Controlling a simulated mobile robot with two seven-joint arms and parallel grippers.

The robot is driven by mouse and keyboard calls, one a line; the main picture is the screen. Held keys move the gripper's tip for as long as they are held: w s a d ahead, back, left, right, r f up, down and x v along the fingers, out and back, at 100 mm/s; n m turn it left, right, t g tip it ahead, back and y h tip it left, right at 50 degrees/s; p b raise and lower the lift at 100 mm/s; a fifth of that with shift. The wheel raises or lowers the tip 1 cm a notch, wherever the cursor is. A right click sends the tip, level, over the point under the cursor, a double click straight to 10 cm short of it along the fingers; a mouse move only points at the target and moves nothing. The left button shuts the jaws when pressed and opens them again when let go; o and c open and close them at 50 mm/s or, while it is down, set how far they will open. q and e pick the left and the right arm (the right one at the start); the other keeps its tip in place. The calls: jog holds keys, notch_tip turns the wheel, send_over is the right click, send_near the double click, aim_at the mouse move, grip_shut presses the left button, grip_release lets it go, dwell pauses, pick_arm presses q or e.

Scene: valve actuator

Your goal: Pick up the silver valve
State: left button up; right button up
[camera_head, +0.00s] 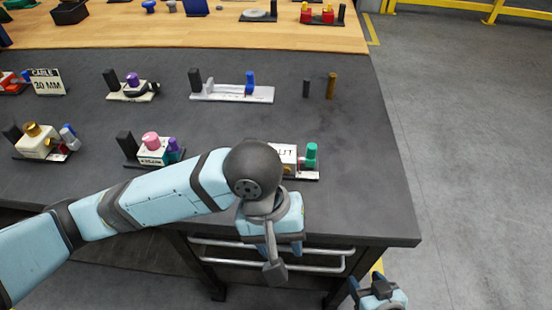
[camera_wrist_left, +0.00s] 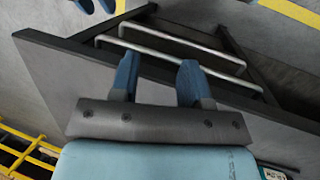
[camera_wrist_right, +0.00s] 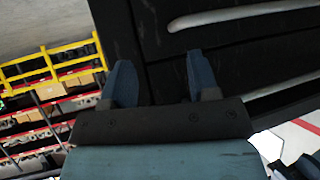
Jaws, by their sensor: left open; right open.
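No part is plainly marked as the silver valve. A small silver-grey piece with a blue top (camera_head: 70,138) stands on the cream block assembly (camera_head: 38,143) at the left front of the table, and may be it. My left gripper (camera_head: 275,246) hangs by the table's front edge, far right of that piece. It is open and empty in the left wrist view (camera_wrist_left: 157,66), with the drawer handles beyond. My right gripper (camera_head: 379,288) is low beside the table's front right corner. It is open and empty in the right wrist view (camera_wrist_right: 160,70). My left arm partly hides an assembly with a green knob (camera_head: 311,155).
The dark tabletop (camera_head: 350,200) is clear at its right end. Other assemblies stand on it: a pink-knobbed block (camera_head: 152,147), a purple-knobbed one (camera_head: 132,85) and a long white base (camera_head: 235,93). Drawer handles (camera_head: 230,260) stick out below the front edge.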

pick_arm(q)
jog(key=w+a+r+t+y, duration=0.25)
jog(key=w+a+r, duration=0.2)
jog(key=w, duration=0.45)
jog(key=w+a+r+t+y, duration=0.1)
jog(key=w+a+r+t, duration=0.25)
jog(key=w+r, duration=0.4)
jog(key=shift+g+h, duration=0.25)
jog(key=shift+g, duration=0.05)
jog(key=x, duration=0.4)
jog(key=w+x, duration=0.1)
jog(key=x, duration=0.8)
jog(key=shift+w+a+r, duration=0.1)
jog(key=shift+w+a, duration=0.1)
jog(key=shift+w, duration=0.1)
jog(key=shift+c, duration=0.4)
grip_shut()
